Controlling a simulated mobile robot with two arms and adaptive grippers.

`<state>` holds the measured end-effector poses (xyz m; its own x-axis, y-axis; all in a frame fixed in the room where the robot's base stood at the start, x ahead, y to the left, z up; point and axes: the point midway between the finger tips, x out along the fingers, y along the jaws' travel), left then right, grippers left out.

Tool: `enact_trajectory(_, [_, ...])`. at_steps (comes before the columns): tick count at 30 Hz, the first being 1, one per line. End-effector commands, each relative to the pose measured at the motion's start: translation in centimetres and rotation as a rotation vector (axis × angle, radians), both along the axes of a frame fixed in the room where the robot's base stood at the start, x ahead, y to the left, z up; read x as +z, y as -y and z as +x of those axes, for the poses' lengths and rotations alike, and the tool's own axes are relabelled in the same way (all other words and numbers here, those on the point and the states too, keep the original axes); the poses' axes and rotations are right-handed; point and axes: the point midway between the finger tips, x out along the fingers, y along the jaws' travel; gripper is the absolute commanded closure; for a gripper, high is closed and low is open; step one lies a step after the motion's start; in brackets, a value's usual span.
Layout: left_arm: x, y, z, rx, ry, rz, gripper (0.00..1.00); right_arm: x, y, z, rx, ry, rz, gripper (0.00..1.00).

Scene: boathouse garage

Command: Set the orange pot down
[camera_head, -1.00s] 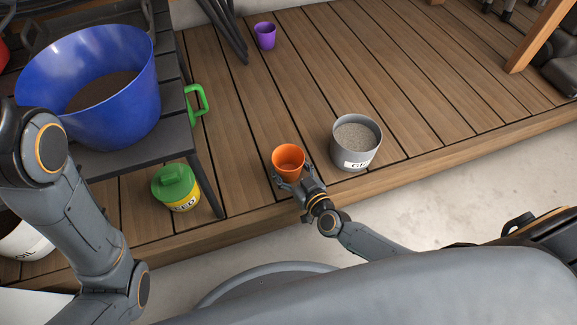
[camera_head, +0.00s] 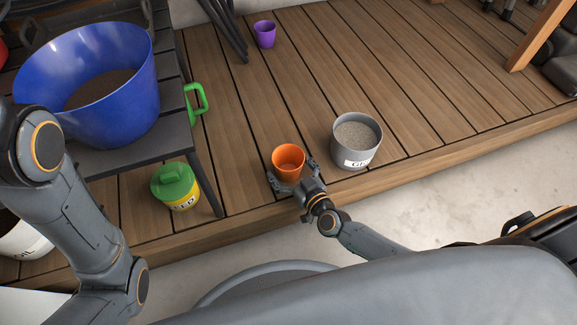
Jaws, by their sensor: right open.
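The orange pot (camera_head: 288,158) stands upright on the wooden deck, near the deck's front edge. It looks empty. My right gripper (camera_head: 291,180) is at the near side of the pot, with its fingers spread open to the left and right of the pot's lower part. I cannot tell whether a finger still touches the pot. My left arm comes in at the left side of the picture, but its gripper is not in view.
A grey bucket of grit (camera_head: 356,143) stands right of the pot. A green-lidded feed tin (camera_head: 176,187) stands to the left. A blue tub (camera_head: 120,85) sits on a dark bench (camera_head: 185,145). A purple cup (camera_head: 265,34) is farther back. The deck (camera_head: 240,100) between is clear.

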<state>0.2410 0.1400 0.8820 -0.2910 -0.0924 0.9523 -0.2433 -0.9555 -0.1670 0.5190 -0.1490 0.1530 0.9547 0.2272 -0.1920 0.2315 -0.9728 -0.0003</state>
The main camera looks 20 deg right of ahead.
Motion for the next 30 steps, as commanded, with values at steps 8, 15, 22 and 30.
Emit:
enact_trajectory(8, [0.0,0.0,0.0,0.0,0.0,0.0,0.6,0.4,0.7,-2.8,-0.001,-0.002,0.001,0.03])
enact_trajectory(15, [0.0,0.0,0.1,-0.001,-0.002,0.001,0.6,1.1,1.5,-6.2,0.0,-0.002,0.0,0.03])
enact_trajectory(22, [0.0,0.0,0.1,0.0,-0.003,0.001,0.6,1.4,1.7,-7.2,0.0,0.0,0.0,0.03])
enact_trajectory(30, [0.0,0.0,0.1,0.0,-0.003,0.001,0.6,1.4,1.7,-7.1,0.0,0.0,0.0,0.03])
